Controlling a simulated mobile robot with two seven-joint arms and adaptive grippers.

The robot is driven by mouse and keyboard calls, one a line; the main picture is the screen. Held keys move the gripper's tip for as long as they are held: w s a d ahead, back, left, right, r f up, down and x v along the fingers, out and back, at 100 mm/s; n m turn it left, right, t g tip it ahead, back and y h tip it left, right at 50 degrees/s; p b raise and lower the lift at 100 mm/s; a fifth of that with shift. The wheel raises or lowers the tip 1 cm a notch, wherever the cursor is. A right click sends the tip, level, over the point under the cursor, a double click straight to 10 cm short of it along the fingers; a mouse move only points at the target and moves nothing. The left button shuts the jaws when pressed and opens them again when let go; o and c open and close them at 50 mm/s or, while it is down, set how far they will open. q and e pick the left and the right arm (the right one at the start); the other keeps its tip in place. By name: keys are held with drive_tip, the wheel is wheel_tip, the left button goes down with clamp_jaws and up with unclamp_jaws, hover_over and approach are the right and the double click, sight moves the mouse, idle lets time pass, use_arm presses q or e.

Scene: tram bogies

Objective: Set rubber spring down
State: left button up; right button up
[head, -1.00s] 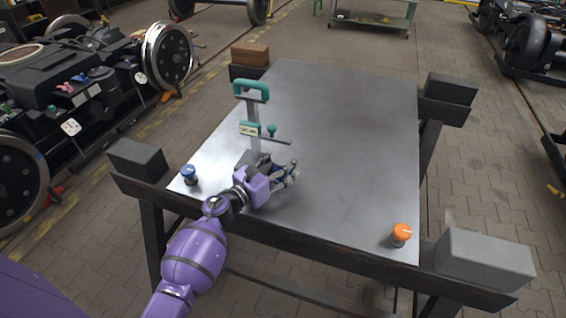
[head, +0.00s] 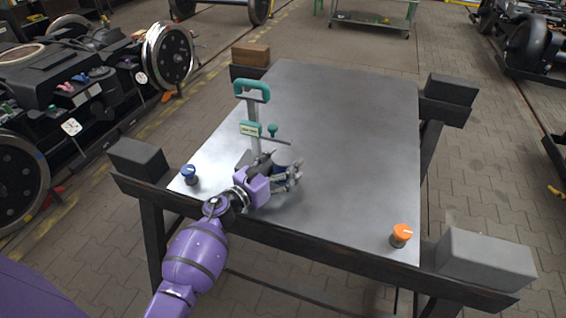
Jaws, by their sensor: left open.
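My left gripper (head: 287,171) is low over the near left part of the grey metal table top (head: 350,130). Its fingers point right and are apart. A small dark rounded shape (head: 284,158) shows behind the fingers. It is mostly hidden, and I cannot tell for certain whether it is the rubber spring or whether it touches the fingers. No other rubber spring can be made out on the table. My right gripper is not in view.
A teal-handled upright tool (head: 253,110) stands just behind my left gripper. A blue-topped knob (head: 190,174) is at the near left corner, an orange one (head: 400,235) at the near right. Blocks sit on the frame's corners. The table's middle and far right are clear.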

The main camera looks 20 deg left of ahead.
use_arm(q)
drive_tip(key=b+v, duration=0.2)
drive_tip(key=v, duration=0.8)
drive_tip(key=shift+s+a, duration=0.2)
drive_tip(key=shift+s, duration=0.15)
drive_tip(key=shift+s+a, duration=0.15)
drive_tip(key=shift+s, duration=0.2)
drive_tip(key=shift+s+a+r, duration=0.1)
drive_tip(key=shift+s, duration=0.1)
